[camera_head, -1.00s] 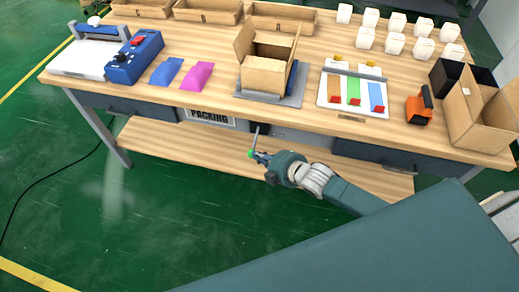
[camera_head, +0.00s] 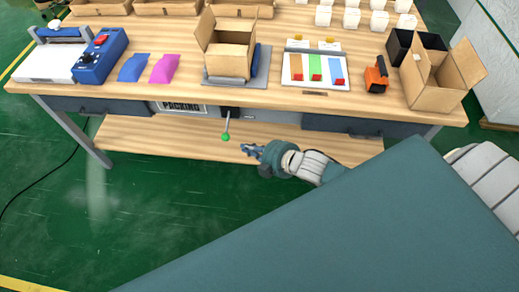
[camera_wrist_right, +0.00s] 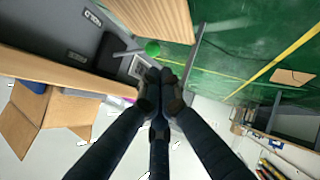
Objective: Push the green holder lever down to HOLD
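The holder lever is a thin grey rod with a green ball knob (camera_head: 226,137) at its lower end. It hangs from a dark mount under the front edge of the packing table, its knob pointing down. My right gripper (camera_head: 247,149) is just right of and slightly below the knob in the head view, with a small gap in the picture. In the right wrist view the knob (camera_wrist_right: 152,48) is just beyond my right fingertips (camera_wrist_right: 160,75), which are together with nothing between them. Any HOLD marking is not readable. My left gripper is not in view.
An open carton (camera_head: 228,60) stands on a grey plate above the lever. A PACKING sign (camera_head: 182,107) and drawers line the table front. A wooden lower shelf (camera_head: 170,138) lies behind the gripper. Green floor in front is free.

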